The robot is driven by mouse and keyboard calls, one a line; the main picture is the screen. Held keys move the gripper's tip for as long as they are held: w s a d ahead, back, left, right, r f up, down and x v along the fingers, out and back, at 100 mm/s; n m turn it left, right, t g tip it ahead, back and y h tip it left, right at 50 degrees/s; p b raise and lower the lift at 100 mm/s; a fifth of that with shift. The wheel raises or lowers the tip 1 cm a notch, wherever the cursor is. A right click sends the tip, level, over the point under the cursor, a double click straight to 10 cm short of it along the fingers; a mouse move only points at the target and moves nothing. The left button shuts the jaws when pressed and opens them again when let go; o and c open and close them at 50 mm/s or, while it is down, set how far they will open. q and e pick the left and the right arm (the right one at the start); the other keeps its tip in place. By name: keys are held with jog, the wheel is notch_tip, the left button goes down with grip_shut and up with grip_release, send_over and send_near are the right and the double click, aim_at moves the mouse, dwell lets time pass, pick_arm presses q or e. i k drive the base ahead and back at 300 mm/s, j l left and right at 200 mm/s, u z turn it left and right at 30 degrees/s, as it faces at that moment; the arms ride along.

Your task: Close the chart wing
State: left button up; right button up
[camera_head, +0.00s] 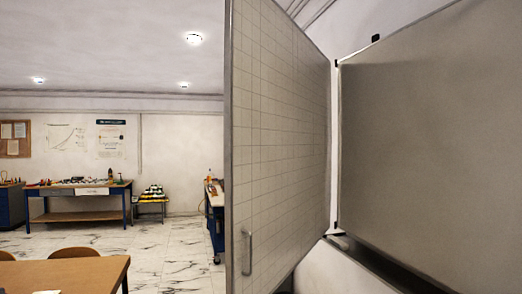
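The chart wing (280,130) is a tall white panel with a printed grid and a grey metal frame. It stands open, swung out from the large grey board (430,140) on the right, and joins it at a hinge side (335,150) near the picture's middle right. A vertical metal handle (247,252) sits low near the wing's free left edge. Neither of my grippers shows in the head view.
A wooden table (65,274) with chairs (73,253) stands at the lower left. A workbench (80,198) with tools is by the far wall, and a blue cart (215,215) is partly hidden behind the wing. Marble floor (165,245) lies clear between them.

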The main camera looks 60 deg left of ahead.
aim_at(277, 116)
jog(key=u, duration=1.7)
